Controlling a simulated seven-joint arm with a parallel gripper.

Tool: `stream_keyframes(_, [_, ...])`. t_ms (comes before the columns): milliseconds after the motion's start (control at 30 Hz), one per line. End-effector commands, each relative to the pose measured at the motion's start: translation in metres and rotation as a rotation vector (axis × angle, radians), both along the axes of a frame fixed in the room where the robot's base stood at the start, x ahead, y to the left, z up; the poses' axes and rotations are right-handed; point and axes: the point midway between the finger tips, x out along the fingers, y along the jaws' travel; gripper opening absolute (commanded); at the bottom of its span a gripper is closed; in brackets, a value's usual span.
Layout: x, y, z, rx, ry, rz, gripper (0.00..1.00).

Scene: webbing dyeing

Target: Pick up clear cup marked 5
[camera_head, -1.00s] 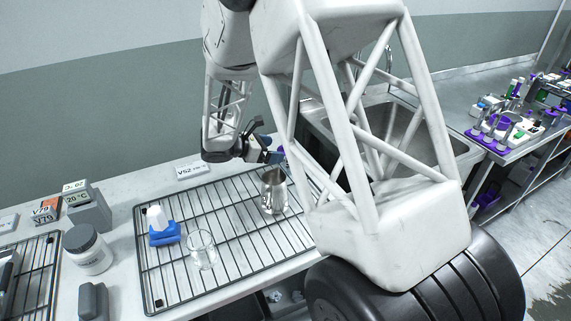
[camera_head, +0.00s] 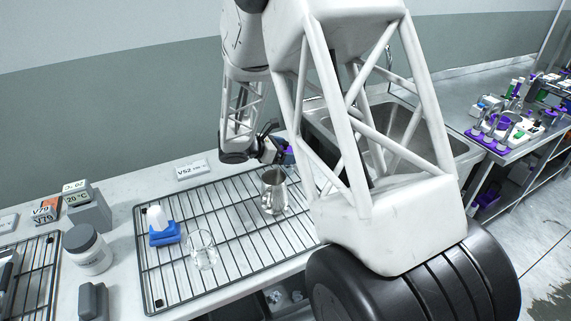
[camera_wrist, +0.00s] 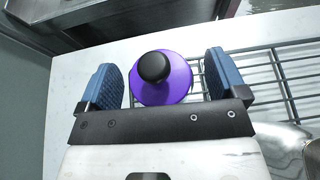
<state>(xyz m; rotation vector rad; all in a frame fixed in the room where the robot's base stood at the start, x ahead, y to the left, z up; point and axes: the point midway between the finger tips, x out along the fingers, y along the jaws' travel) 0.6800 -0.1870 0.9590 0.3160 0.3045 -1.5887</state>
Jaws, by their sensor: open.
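A clear cup (camera_head: 202,250) stands upright on the wire rack, near its front edge and right of a blue-and-white item. No mark can be read on it. It is not visible in the wrist view. My gripper (camera_head: 277,152) is at the far right of the rack, well away from the cup, behind a metal pitcher. In the wrist view my gripper (camera_wrist: 162,66) is open, its two blue pads on either side of a purple item (camera_wrist: 178,88) with a black knob.
The metal pitcher (camera_head: 274,193) stands on the wire rack (camera_head: 235,222). The blue-and-white item (camera_head: 163,234) is close left of the cup. A white jar (camera_head: 88,252) and a grey display box (camera_head: 89,208) stand farther left. A sink (camera_head: 400,115) lies behind my arm.

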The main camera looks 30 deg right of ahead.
Motion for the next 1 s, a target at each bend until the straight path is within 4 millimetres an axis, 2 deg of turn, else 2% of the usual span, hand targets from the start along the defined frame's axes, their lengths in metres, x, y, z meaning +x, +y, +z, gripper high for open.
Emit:
stream_keyframes(633, [0.0000, -0.0026, -0.0010, -0.001, 0.000, 0.001, 0.89])
stream_keyframes(1000, [0.0001, -0.0026, -0.0010, -0.001, 0.000, 0.001, 0.32])
